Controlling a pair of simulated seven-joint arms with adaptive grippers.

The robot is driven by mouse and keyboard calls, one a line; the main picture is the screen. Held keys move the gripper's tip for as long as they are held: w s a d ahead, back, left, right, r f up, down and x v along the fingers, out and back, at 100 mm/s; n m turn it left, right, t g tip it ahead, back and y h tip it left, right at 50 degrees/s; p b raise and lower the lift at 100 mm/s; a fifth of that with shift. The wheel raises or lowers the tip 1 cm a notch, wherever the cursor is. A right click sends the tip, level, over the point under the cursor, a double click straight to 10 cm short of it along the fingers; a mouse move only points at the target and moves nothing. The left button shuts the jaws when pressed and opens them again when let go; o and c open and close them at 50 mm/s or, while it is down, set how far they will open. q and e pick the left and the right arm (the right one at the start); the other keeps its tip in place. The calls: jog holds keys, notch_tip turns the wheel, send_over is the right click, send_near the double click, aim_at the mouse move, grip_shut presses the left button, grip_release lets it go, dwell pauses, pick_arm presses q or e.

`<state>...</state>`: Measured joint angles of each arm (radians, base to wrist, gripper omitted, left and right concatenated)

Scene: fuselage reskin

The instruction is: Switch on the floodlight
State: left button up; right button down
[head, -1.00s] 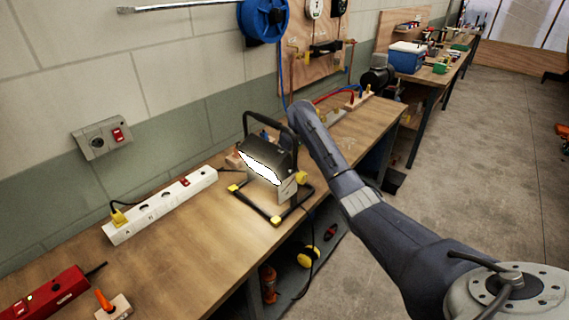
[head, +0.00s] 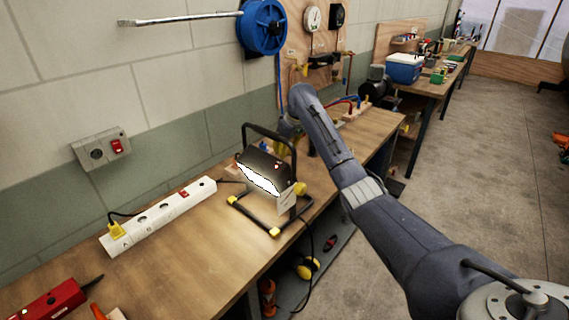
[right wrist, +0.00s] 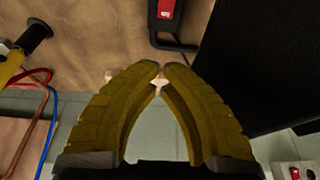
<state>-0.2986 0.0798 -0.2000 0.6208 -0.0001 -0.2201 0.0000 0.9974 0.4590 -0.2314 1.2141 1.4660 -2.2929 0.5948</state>
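The black floodlight (head: 265,165) stands on its yellow-footed frame on the workbench; its front face looks bright white. A small red spot shows on its top. My right gripper (head: 284,146) is just behind the floodlight, mostly hidden by the lamp and my arm. In the right wrist view, its yellow fingers (right wrist: 161,68) have their tips together, with nothing clearly held. A large dark body, apparently the floodlight housing (right wrist: 255,65), fills the right side there. A red rocker switch (right wrist: 166,9) on a dark body shows beyond the fingertips. My left gripper is out of view.
A white power strip (head: 165,220) with a yellow plug lies left of the floodlight. A wall socket (head: 100,149) has a red switch. A red tool (head: 50,300) lies at the near left. Red and blue hoses (head: 340,108) lie behind my arm.

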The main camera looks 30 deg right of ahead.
jog(key=shift+w+r+v, duration=0.1)
jog(key=shift+w+v, duration=0.1)
jog(key=shift+v, duration=0.65)
jog(key=shift+w+r+v, duration=0.1)
jog(key=shift+w+v, duration=0.1)
jog(key=shift+v, duration=0.6)
jog(key=shift+w+v, duration=0.15)
jog(key=shift+v, duration=0.7)
jog(key=shift+a, duration=0.15)
